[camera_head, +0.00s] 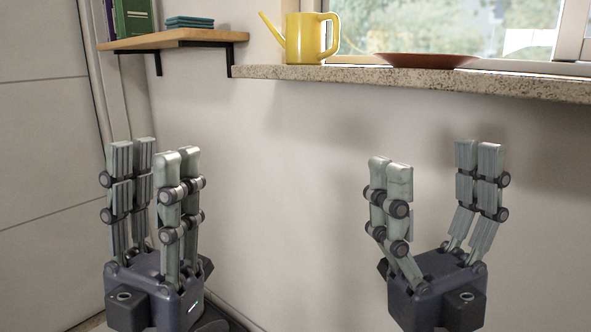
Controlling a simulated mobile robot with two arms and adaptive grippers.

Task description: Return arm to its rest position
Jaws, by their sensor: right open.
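My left gripper (155,152) points upward at the left of the head view. Its fingers stand upright and somewhat apart, with nothing held between them. My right gripper (435,160) also points upward, at the right of the view. Its fingers are spread wide and empty, with only wall seen between them. Both grippers are in front of the pale wall, below the window sill in the picture, and apart from each other. The arms behind the grippers are mostly out of view.
A speckled stone sill (430,80) runs along the window, holding a yellow watering can (305,40) and a reddish-brown dish (425,61). A wooden shelf (175,38) at upper left holds books (132,17) and a teal stack (190,22). Bare wall shows between the grippers.

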